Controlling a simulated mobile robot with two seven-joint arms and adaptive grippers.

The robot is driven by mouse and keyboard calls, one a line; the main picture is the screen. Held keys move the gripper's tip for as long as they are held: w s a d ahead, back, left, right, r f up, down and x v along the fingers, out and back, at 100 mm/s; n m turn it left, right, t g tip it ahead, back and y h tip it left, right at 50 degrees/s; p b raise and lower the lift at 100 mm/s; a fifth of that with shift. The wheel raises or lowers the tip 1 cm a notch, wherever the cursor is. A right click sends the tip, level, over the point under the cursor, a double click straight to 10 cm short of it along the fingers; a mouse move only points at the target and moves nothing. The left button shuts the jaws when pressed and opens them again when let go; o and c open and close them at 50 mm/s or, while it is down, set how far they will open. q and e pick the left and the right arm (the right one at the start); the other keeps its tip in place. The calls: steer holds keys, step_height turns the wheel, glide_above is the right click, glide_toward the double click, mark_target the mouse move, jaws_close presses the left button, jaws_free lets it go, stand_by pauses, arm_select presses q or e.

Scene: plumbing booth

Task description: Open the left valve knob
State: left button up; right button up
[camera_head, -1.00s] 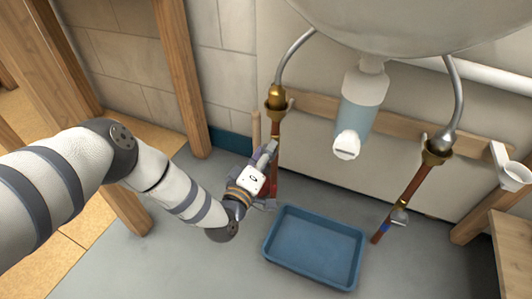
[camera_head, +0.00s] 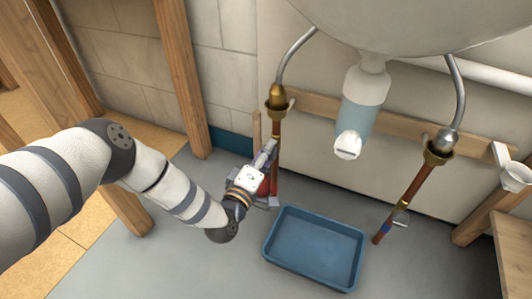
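The left pipe (camera_head: 276,150) is copper and runs down from a brass fitting under the sink. A red part, which looks like the left valve knob (camera_head: 264,187), shows low on this pipe, mostly hidden by my gripper. My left gripper (camera_head: 270,178) is at the pipe, with one finger above the red part and one below it. The fingers are spread apart. Whether they touch the knob I cannot tell. My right gripper is not in view.
A blue tray (camera_head: 270,246) lies on the floor just right of my gripper. The right pipe (camera_head: 408,195) has a small metal valve with a blue mark. The drain trap (camera_head: 362,98) hangs between the pipes. A wooden post (camera_head: 184,80) stands left of the gripper.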

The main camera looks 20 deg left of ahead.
arm_select(q)
steer(key=shift+o, duration=1.3)
steer(key=s, duration=1.2)
steer(key=shift+a, duration=0.2)
steer(key=shift+s, duration=0.1)
